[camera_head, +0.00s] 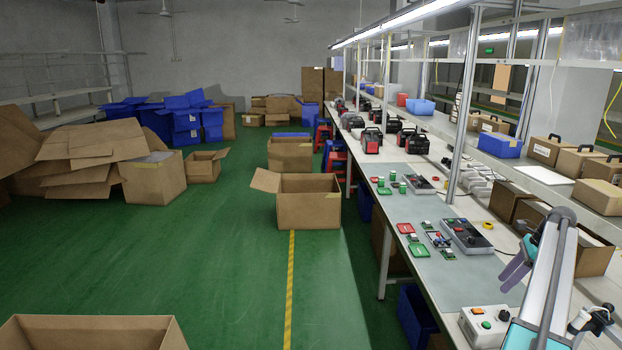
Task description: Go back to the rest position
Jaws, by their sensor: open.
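My arm rises at the lower right in the head camera view, folded, with its elbow near the top.
A long workbench (450,275) runs along the right with circuit boards (438,239), a black-and-grey device (466,237) and a white button box (484,325). Shelf posts (464,110) stand along it. Open cardboard boxes (308,208) stand on the green floor, which is clear at centre left.

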